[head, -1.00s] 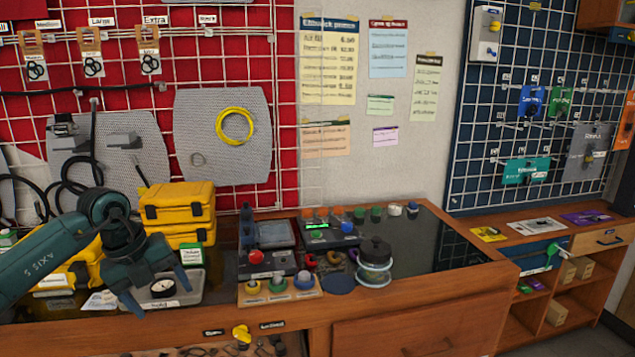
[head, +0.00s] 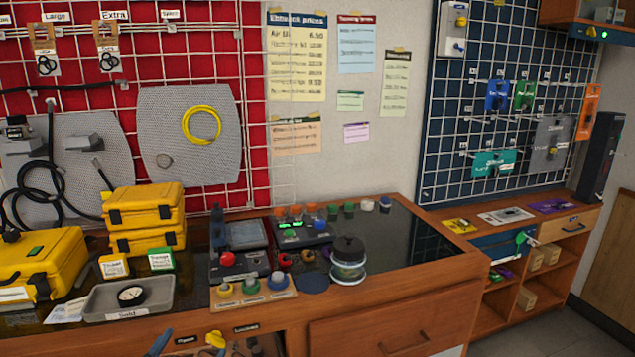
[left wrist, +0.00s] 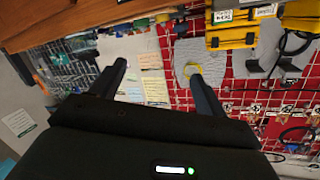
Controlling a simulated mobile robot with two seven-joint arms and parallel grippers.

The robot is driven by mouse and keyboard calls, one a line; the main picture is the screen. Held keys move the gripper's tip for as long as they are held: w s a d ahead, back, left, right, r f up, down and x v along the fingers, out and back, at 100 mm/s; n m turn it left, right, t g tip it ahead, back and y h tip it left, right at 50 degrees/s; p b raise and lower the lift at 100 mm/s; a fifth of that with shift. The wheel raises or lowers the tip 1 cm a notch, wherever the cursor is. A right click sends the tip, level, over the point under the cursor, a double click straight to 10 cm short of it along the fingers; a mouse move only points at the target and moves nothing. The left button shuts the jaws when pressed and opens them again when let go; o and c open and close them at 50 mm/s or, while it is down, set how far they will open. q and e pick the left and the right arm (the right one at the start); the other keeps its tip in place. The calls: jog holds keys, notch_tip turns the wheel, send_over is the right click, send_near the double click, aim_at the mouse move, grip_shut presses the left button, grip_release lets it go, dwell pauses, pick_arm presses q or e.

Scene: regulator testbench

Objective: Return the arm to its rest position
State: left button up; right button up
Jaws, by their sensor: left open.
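The rest of the arm is out of that view. In the left wrist view its two dark fingers (left wrist: 157,64) are spread wide with nothing between them. That view is upside down and faces the wall grid and papers, with the bench edge at the top. My right gripper is in neither view.
The bench holds a grey tray (head: 101,303) with a round gauge (head: 131,295), yellow cases (head: 146,213), a button panel (head: 253,290) and a clear jar (head: 348,262). The dark bench top at the right is mostly clear.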

pick_arm(q)
jog(key=s+f+n+g, duration=0.1)
jog(key=s+f+g, duration=0.55)
jog(key=s, duration=0.45)
jog(key=s+f+n+g, duration=0.2)
jog(key=s+f+g, duration=0.5)
jog(key=s, duration=0.4)
jog(key=w+d+f+m+t+h+p, duration=0.1)
jog(key=w+d+f+t+h+p, duration=0.2)
jog(key=t, duration=0.5)
jog(key=shift+w+d+h+p, duration=0.3)
jog(key=shift+w+d+p, duration=0.5)
jog(key=shift+w+d, duration=0.6)
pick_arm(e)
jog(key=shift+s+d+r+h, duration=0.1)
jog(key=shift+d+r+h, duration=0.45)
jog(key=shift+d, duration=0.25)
